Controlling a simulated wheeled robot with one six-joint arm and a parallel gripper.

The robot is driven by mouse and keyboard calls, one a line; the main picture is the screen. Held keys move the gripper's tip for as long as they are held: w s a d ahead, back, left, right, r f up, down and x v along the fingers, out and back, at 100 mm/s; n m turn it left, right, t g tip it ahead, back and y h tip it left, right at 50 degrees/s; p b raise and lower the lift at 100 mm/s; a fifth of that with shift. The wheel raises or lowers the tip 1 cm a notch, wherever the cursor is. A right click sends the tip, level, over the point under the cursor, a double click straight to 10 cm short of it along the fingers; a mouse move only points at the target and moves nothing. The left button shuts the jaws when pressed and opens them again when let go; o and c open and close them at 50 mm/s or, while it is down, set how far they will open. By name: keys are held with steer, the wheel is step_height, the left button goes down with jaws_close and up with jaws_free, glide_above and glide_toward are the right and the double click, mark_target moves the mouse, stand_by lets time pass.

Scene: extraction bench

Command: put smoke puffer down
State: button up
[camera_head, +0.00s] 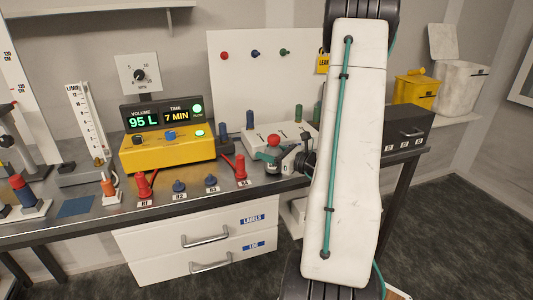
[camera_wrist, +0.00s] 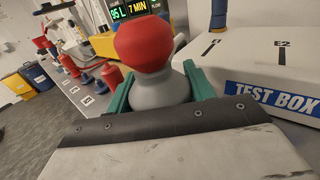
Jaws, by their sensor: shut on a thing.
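The smoke puffer is a grey bulb with a red ball-shaped top (camera_head: 273,140). It stands roughly upright at the front of the white test box (camera_head: 252,140), above or on the bench near the right red plug. In the wrist view the puffer (camera_wrist: 143,45) fills the upper middle, its grey body between the green fingers of my gripper (camera_wrist: 160,92). My gripper (camera_head: 275,155) is shut on it. Whether the puffer's base touches the bench is hidden. The test box (camera_wrist: 270,60) is close on the right in the wrist view.
Red and blue plugs (camera_head: 179,187) line the bench's front edge. A yellow meter (camera_head: 165,152) reads 95 L and 7 MIN. A blue mat (camera_head: 76,207) lies bare at the left. A dark case (camera_head: 400,127) stands at the right. My arm hides part of the bench.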

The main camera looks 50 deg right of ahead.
steer(key=shift+f, duration=0.15)
steer(key=shift+f, duration=0.1)
steer(key=o, duration=1.2)
